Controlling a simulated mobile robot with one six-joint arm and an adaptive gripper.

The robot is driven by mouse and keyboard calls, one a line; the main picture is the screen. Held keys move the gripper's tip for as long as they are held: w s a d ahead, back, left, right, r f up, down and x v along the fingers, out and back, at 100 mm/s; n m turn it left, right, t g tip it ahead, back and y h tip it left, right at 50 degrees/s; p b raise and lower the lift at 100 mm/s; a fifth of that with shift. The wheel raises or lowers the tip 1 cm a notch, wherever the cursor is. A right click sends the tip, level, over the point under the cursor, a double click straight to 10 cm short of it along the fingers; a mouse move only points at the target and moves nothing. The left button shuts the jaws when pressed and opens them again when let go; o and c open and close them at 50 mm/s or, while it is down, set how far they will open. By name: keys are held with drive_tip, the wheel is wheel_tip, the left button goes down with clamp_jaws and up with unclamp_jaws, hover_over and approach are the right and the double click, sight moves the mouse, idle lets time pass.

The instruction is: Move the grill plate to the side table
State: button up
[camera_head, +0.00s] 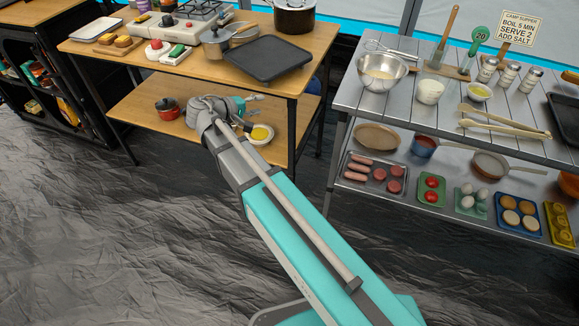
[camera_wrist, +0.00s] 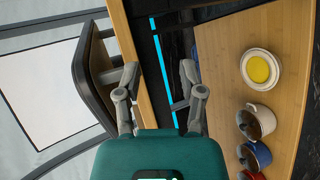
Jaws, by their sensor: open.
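A dark, flat rectangular grill plate (camera_head: 266,60) lies on the wooden table's top (camera_head: 205,66), near its right front edge. In the wrist view the grill plate (camera_wrist: 84,70) is at the left, close to the table edge. My gripper (camera_head: 242,112) is in front of the wooden table, below its top. In the wrist view my gripper (camera_wrist: 158,88) is open and empty, its left finger near the plate and the table edge; contact is unclear. A metal table (camera_head: 440,97) stands at the right. Which table is the side table is not marked.
Another dark plate (camera_head: 566,112) lies at the metal table's right edge. A steel bowl (camera_head: 382,72) and wooden tongs (camera_head: 505,120) share that table. A saucepan (camera_head: 216,42) sits beside the grill plate. The lower shelf (camera_head: 150,105) holds pots and a yellow dish (camera_head: 260,134).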

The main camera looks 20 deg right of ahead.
drive_tip(key=s+d+f+m+g+y, duration=0.2)
drive_tip(key=s+f+y, duration=0.4)
drive_tip(key=s, duration=0.3)
drive_tip(key=s+d+f+m+g+y, duration=0.2)
drive_tip(key=s+f+y, duration=0.4)
drive_tip(key=s, duration=0.3)
drive_tip(key=shift+s+d+f+m+g+y, duration=0.25)
drive_tip(key=shift+d+g+y, duration=0.25)
drive_tip(key=shift+d+g, duration=0.5)
drive_tip(key=shift+w+d+r, duration=0.1)
drive_tip(key=shift+w+r, duration=0.05)
wheel_tip(320, 180, up, 26)
drive_tip(key=p, duration=2.6)
drive_tip(key=shift+w, duration=0.15)
